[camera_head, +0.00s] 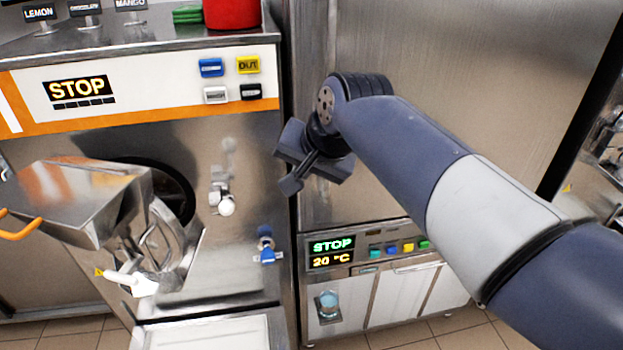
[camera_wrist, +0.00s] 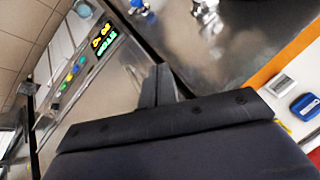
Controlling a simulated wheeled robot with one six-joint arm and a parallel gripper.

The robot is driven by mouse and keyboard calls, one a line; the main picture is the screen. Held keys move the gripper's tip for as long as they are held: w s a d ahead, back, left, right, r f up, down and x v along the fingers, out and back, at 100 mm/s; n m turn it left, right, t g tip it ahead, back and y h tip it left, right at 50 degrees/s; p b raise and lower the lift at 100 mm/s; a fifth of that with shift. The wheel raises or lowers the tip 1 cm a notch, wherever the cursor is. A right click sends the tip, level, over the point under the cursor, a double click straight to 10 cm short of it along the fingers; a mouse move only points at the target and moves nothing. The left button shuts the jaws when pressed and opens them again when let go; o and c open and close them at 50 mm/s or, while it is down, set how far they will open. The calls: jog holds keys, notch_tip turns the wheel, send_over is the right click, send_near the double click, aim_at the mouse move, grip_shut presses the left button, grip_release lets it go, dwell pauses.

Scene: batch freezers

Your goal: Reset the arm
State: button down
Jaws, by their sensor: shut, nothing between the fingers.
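My arm reaches in from the right in the head view, and my gripper (camera_head: 291,186) hangs in front of the seam between two steel machines. Its dark fingers are together with nothing between them. In the wrist view the closed fingers (camera_wrist: 157,85) point up, past the dark gripper body. The gripper appears clear of the machine fronts, though the exact gap cannot be told.
The left batch freezer (camera_head: 120,260) has a STOP display (camera_head: 77,90), buttons and a steel hopper (camera_head: 80,195). A red container (camera_head: 231,12) and green stack (camera_head: 187,15) stand on top. The right machine (camera_head: 470,100) has a lower STOP and 20 °C panel (camera_head: 331,253).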

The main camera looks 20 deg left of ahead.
jog(key=shift+s+a+r, duration=0.1)
jog(key=shift+s+r, duration=0.1)
jog(key=shift+r, duration=0.05)
